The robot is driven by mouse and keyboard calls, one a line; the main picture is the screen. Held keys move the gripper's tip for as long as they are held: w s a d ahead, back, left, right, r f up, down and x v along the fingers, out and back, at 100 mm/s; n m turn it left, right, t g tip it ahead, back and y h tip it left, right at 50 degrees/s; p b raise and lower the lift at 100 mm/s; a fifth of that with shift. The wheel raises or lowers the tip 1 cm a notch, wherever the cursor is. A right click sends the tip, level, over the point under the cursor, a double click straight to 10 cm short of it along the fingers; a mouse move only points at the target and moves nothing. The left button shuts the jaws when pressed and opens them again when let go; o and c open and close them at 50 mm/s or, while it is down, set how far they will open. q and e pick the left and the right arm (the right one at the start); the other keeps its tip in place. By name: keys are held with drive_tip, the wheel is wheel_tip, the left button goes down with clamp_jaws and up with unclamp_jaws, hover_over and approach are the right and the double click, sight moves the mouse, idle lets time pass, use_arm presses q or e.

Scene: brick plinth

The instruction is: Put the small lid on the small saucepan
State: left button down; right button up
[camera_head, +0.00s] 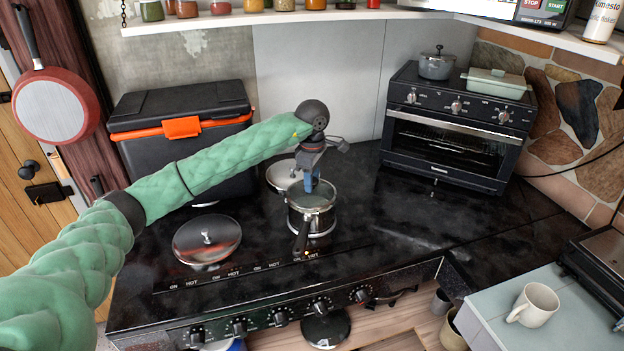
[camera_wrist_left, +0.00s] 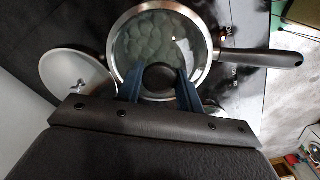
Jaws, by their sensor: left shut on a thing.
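The small saucepan (camera_head: 312,222) stands on the black stove top, its dark handle (camera_head: 301,238) toward the front; in the wrist view its handle (camera_wrist_left: 262,59) points right. My left gripper (camera_head: 311,184) is above the saucepan, pointing down. In the wrist view its blue fingers (camera_wrist_left: 160,84) are shut on the dark knob of a round glass lid (camera_wrist_left: 155,45). This small lid covers the saucepan's opening, roughly centred and looking level. I cannot tell for sure whether its edge touches the rim all round. My right gripper is not in view.
A larger metal lid (camera_head: 207,239) lies front left on the stove. Another metal lid (camera_head: 284,177) lies just behind the saucepan. A black cooler box (camera_head: 180,140) stands back left, and an oven (camera_head: 455,135) back right. The counter right of the saucepan is clear.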

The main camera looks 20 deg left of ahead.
use_arm(q)
drive_tip(key=shift+f+b, duration=0.55)
idle(0.8)
drive_tip(key=c, duration=0.8)
unclamp_jaws()
drive_tip(key=shift+c, duration=0.2)
wheel_tip(320, 180, up, 7)
drive_tip(key=b, duration=0.3)
drive_tip(key=shift+f, duration=0.15)
drive_tip(key=shift+r, duration=0.55)
